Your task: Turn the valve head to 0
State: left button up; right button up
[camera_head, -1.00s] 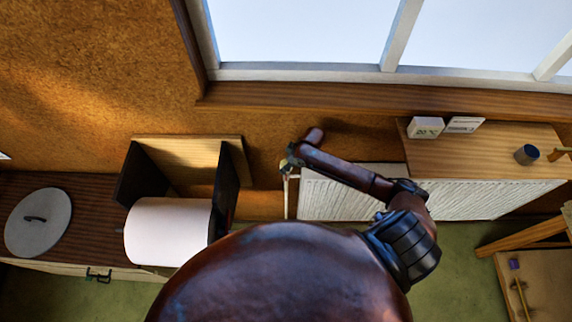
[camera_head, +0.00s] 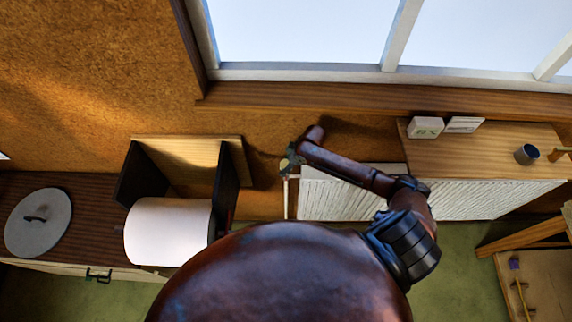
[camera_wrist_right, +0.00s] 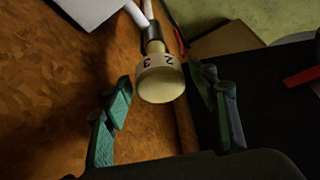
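The valve head (camera_wrist_right: 161,82) is a cream, round knob on the radiator pipe, with the digits 2 and 3 showing on its dark-marked collar in the right wrist view. My right gripper (camera_wrist_right: 164,86) is open, with one green finger on each side of the knob and visible gaps to it. In the head view my right gripper (camera_head: 290,162) is small and partly hidden by its arm, at the radiator's upper left corner. The valve's 0 mark and index mark cannot be made out. My left gripper is not in view.
The white radiator (camera_head: 345,200) is right of the valve. A dark open-sided box with a paper roll (camera_head: 168,232) stands to the left. A wooden shelf (camera_head: 470,150) with a mug (camera_head: 527,154) and small white boxes lies to the right. The window sill (camera_head: 330,97) runs above.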

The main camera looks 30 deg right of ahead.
jog(key=v, duration=1.2)
